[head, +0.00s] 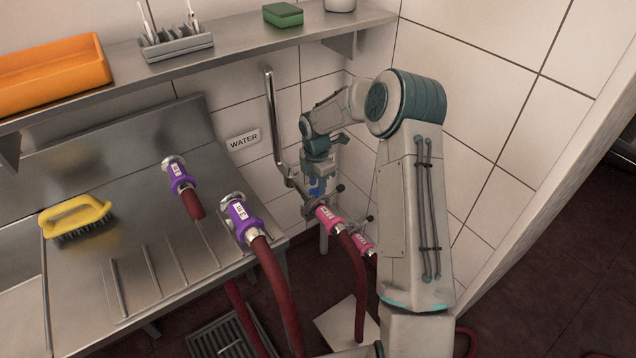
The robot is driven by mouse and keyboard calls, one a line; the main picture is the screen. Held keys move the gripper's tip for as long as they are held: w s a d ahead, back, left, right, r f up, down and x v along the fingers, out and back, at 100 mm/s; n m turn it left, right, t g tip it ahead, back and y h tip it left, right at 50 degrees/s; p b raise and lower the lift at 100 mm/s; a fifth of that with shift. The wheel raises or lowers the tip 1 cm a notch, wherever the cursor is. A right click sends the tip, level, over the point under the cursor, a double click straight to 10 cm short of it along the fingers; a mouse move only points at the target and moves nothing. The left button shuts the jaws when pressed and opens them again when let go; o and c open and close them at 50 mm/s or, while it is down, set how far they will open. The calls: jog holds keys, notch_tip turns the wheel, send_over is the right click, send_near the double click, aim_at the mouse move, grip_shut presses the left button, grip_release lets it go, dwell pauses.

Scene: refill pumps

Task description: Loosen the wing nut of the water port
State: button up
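A steel pipe (272,110) runs down the tiled wall beside the WATER label (243,140) and bends toward a hose with a pink coupling (328,217). A dark wing nut (307,210) with knobbed ends sits at the join between that pipe and the coupling. A second pink coupling (361,243) is to its right, partly behind my arm. My gripper (317,188) points down just above the water port's join. Blue parts show at its tip. They are too small to tell whether the fingers are apart or touching the nut.
Two purple couplings (180,174) with dark red hoses rest at the steel counter (130,255). A yellow brush (75,219) lies on it at left.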

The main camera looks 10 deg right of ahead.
notch_tip(320, 180, up, 14)
jog(key=shift+f, duration=0.25)
dwell(0.5)
jog(key=s+r+m+t+h+p, duration=0.1)
jog(key=s+r+m, duration=0.5)
jog(key=s, duration=0.3)
jog(key=s+r+m, duration=0.5)
jog(key=s+m, duration=0.1)
jog(key=s, duration=0.3)
jog(key=s+m+t+y+p, duration=0.1)
jog(key=s+m, duration=0.9)
jog(key=s, duration=0.6)
jog(key=shift+s+r+m+t, duration=0.2)
jog(key=shift+s+m+t, duration=0.05)
jog(key=shift+m+t, duration=0.15)
